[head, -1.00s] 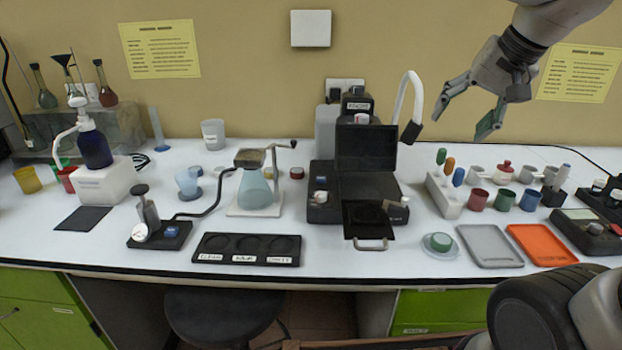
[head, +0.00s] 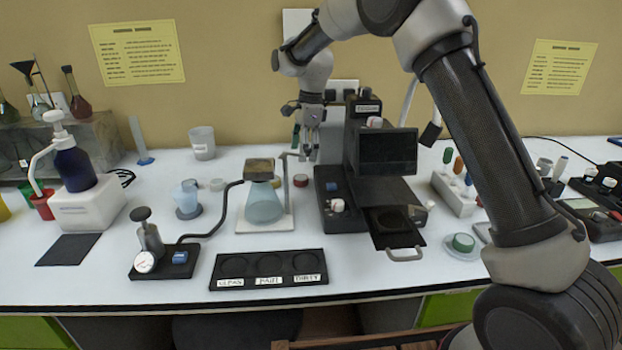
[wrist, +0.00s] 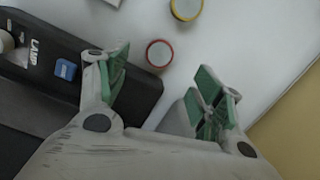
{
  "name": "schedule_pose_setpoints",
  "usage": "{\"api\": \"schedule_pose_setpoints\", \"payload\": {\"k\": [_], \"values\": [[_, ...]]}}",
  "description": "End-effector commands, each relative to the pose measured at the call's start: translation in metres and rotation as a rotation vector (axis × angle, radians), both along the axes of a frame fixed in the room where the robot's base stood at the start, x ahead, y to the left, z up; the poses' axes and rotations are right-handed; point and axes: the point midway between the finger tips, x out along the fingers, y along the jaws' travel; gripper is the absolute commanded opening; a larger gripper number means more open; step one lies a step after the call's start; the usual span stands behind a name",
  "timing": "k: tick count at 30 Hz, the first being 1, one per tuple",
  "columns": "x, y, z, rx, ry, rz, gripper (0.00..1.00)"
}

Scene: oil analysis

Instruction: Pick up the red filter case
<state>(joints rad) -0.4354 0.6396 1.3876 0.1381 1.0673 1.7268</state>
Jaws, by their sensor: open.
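The red filter case (wrist: 159,53) is a small round disc with a red rim and a pale grey top. It lies flat on the white table beside the black lamp unit. It also shows in the head view (head: 300,180), small, left of the black machine. My gripper (head: 305,143) points down above and slightly behind that spot. In the wrist view my gripper (wrist: 162,85) has its green-padded fingers spread apart, with nothing between them. The red case lies below, seen through the gap between the fingers, apart from them.
A yellow-rimmed case (wrist: 186,8) lies near the red one. The black lamp unit (wrist: 60,75) is close on the left in the wrist view. A flask stand (head: 264,222) is left of the case in the head view. Bare table lies right of the case in the wrist view.

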Motion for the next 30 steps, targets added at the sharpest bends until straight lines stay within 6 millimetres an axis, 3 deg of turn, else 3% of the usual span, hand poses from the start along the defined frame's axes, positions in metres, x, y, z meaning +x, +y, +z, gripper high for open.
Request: {"api": "schedule_pose_setpoints", "payload": {"k": [19,27,30], "values": [[-0.002,0.015,-0.083,-0.014,0.024,-0.014,0.67],[-0.002,0.016,-0.089,-0.012,0.021,-0.014,0.67],[-0.002,0.016,-0.089,-0.012,0.021,-0.014,0.49]]}}
